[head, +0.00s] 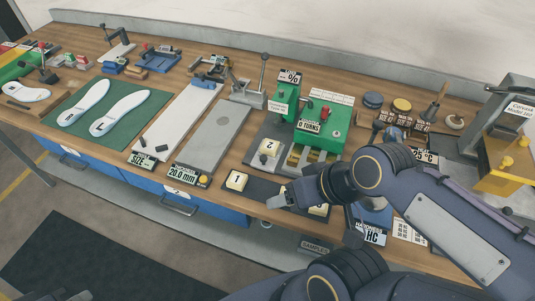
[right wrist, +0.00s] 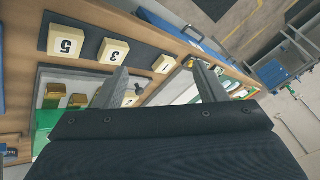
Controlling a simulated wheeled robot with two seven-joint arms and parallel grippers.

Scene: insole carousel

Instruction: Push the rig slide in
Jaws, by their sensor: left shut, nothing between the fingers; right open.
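The green rig (head: 320,128) with its "0 TURNS" label stands right of the table's middle. A pale plate with brass-coloured blocks (head: 303,158) sticks out of its front; the blocks also show in the right wrist view (right wrist: 78,100). A dark knob (right wrist: 139,88) shows beyond them; I cannot tell for sure which part is the slide.
Numbered cream blocks (head: 236,181) sit on a dark strip along the table's front edge. A long grey plate (head: 218,137) lies left of the rig. Insoles lie on a green mat (head: 152,108) further left. A yellow-and-grey press (head: 505,165) stands at the right.

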